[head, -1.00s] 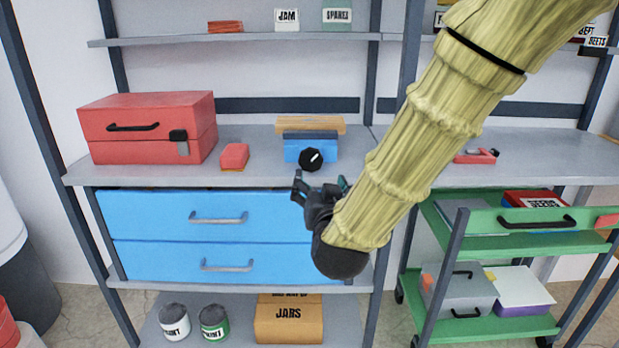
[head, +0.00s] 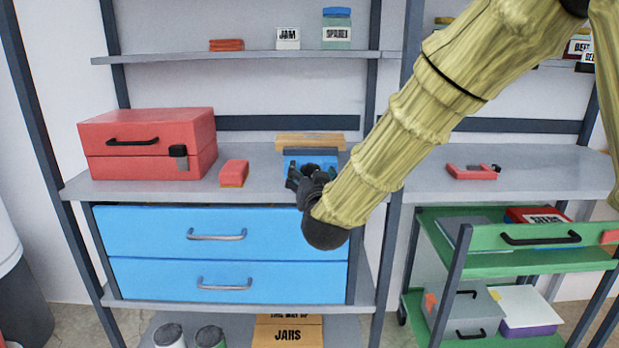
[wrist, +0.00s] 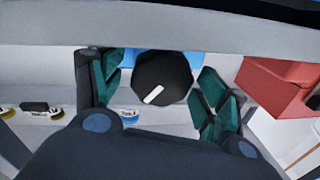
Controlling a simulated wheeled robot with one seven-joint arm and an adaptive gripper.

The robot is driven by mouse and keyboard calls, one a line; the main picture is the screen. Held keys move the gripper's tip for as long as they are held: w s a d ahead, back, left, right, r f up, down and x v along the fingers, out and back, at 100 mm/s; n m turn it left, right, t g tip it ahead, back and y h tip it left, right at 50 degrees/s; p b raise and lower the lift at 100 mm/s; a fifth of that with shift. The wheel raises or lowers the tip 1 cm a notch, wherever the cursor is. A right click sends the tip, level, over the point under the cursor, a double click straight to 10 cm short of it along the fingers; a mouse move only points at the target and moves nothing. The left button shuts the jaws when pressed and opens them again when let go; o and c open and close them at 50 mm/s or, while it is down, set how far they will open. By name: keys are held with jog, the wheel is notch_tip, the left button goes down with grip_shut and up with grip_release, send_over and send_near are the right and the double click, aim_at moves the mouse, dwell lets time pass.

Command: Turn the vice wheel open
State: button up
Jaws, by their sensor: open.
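The vice is a blue block (head: 322,159) on the grey shelf, with a wooden piece (head: 310,140) along its back. Its black wheel (wrist: 162,80) with a white mark shows in the wrist view between my fingers. The mark slants from lower left to upper right. My gripper (head: 306,176) is open in front of the vice and hides most of the wheel in the head view. In the wrist view the teal-padded fingers of my gripper (wrist: 160,92) stand on either side of the wheel, with a gap visible at each side. I cannot tell how deep the wheel sits between them.
A red toolbox (head: 150,145) and a small red block (head: 233,173) stand left of the vice. A red clamp-like item (head: 472,172) lies to the right. Blue drawers (head: 220,250) are below, and a green cart (head: 495,262) stands at lower right.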

jog(key=shift+w, duration=0.3)
jog(key=c, duration=1)
jog(key=shift+a+r+n+p, duration=0.15)
jog(key=shift+n+p, duration=0.45)
jog(key=shift+p, duration=0.3)
jog(key=shift+c, duration=0.2)
jog(key=shift+n+p, duration=0.85)
jog(key=shift+n, duration=0.15)
jog(key=shift+f, duration=0.2)
jog(key=o, duration=1)
jog(key=shift+o, duration=0.2)
